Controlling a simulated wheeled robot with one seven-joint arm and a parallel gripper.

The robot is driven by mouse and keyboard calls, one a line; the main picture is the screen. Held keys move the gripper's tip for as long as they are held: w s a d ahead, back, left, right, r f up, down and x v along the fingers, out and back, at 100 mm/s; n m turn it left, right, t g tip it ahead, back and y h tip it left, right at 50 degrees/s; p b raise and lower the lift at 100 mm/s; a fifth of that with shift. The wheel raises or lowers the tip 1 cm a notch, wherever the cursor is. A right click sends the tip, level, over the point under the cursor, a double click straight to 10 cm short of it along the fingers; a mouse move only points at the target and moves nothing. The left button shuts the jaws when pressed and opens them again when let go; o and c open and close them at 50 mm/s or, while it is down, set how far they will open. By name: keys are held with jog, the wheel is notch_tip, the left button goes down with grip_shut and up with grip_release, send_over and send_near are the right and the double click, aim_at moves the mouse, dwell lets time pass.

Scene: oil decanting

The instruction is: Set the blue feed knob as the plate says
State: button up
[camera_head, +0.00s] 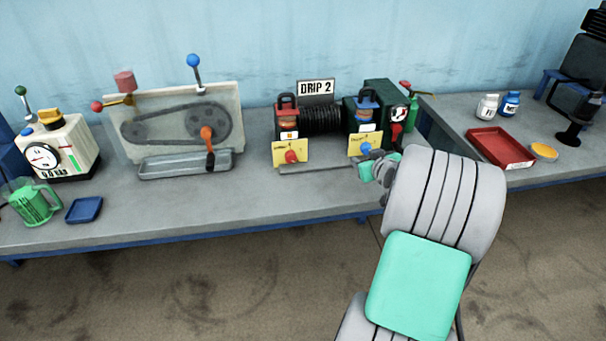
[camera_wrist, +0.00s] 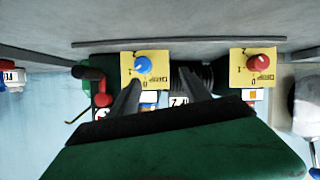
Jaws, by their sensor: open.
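The blue feed knob (camera_head: 366,148) sits on a yellow card on the front of the right dark oiler. In the wrist view the blue knob (camera_wrist: 143,65) is turned upside down with its yellow card (camera_wrist: 162,58). The knob has a pale pointer mark, but I cannot tell which number it meets. The plate (camera_head: 316,87) above the machine reads "DRIP 2". My gripper (camera_head: 376,172) is open just in front of the blue knob. In the wrist view its two dark fingers (camera_wrist: 161,80) are apart and the knob is slightly left of the gap, seemingly not gripped.
A red knob (camera_head: 291,156) on a similar yellow card (camera_head: 277,145) is on the left oiler. A black ribbed coil (camera_head: 321,120) lies between the oilers. A green box with a red lever (camera_head: 397,130) stands right. A red tray (camera_head: 500,148) lies further right.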

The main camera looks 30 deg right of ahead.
jog(key=s+a+r+n+g+y+p, duration=0.1)
jog(key=a+r+g, duration=0.1)
jog(key=a, duration=0.9)
jog(key=s+a+r+g+y+p, duration=0.2)
jog(key=a, duration=0.9)
jog(key=shift+a+r+n+y, duration=0.2)
jog(key=shift+a+n+y, duration=0.1)
jog(key=shift+n, duration=0.1)
jog(key=shift+c, duration=0.4)
